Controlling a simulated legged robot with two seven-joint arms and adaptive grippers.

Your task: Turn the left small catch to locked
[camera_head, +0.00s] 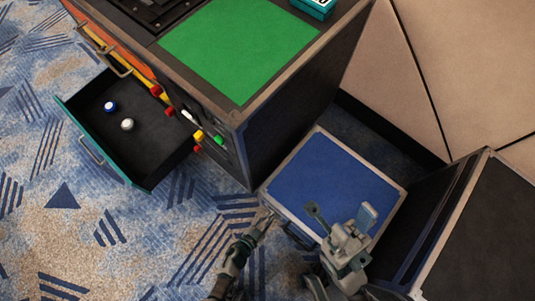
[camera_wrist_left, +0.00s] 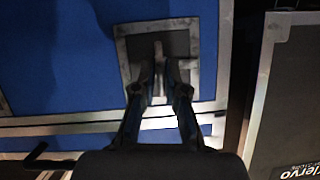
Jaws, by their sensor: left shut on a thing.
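The left small catch (camera_wrist_left: 158,52) is a narrow grey tab on a grey plate with a pale metal frame, set in a blue case face. In the left wrist view it points up the picture. My left gripper (camera_wrist_left: 161,80) is shut on the tab, one finger on each side. In the head view my left gripper (camera_head: 264,214) is at the near left corner of the blue-topped case (camera_head: 325,178); the catch is hidden there. My right gripper (camera_head: 340,213) is over the near edge of that case, its fingers wide apart and empty.
A large dark case with a green top panel (camera_head: 238,48) stands behind left. Its open drawer (camera_head: 95,130) holds a blue and a white knob. Another dark case (camera_head: 480,240) stands close at the right. Patterned carpet is free at the lower left.

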